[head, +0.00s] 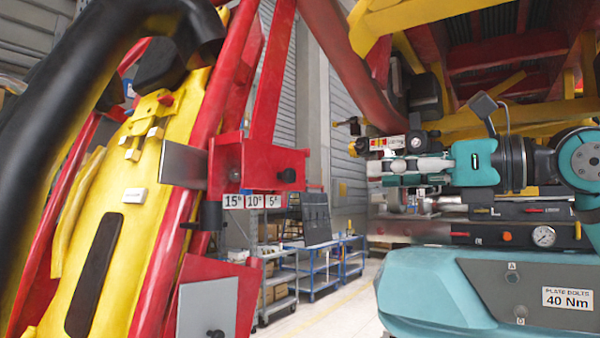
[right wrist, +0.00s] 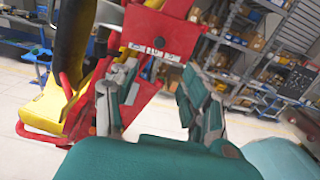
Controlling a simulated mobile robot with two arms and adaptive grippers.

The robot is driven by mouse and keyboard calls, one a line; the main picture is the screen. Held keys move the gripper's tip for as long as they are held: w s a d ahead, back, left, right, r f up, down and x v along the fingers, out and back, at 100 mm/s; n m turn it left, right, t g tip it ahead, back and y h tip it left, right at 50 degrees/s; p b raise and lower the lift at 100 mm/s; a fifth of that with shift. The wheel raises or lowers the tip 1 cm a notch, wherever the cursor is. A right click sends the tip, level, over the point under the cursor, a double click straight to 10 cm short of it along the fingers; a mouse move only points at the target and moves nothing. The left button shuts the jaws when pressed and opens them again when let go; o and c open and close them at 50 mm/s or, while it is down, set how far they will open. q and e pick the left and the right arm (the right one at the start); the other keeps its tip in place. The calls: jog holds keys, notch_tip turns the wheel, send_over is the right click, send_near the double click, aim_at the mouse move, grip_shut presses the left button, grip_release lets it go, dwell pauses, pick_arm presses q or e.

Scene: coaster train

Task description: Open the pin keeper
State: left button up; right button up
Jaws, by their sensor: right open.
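My right gripper (head: 385,166) points left in the head view, open and empty, apart from the red seat frame. In the right wrist view its two fingers (right wrist: 155,75) are spread, with the red bracket (right wrist: 165,38) beyond them. The red bracket (head: 262,158) carries a black knob (head: 287,175), a grey metal plate (head: 182,165) and the labels 15°, 10° and 5° (head: 252,201). A small black fitting (head: 210,214) sits left of the labels. I cannot tell which part is the pin keeper. My left gripper is not in view.
The yellow seat back (head: 135,210) with a black bar (head: 60,130) fills the left. A lower grey plate (head: 207,308) stands out from the frame. Blue carts (head: 320,280) and shelves stand behind. Open air lies between the bracket and my right gripper.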

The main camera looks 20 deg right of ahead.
aim_at(293, 175)
jog(key=p+x, duration=0.4)
jog(key=x, duration=1.1)
jog(key=shift+w+a, duration=0.15)
jog(key=shift+a, duration=0.05)
grip_shut()
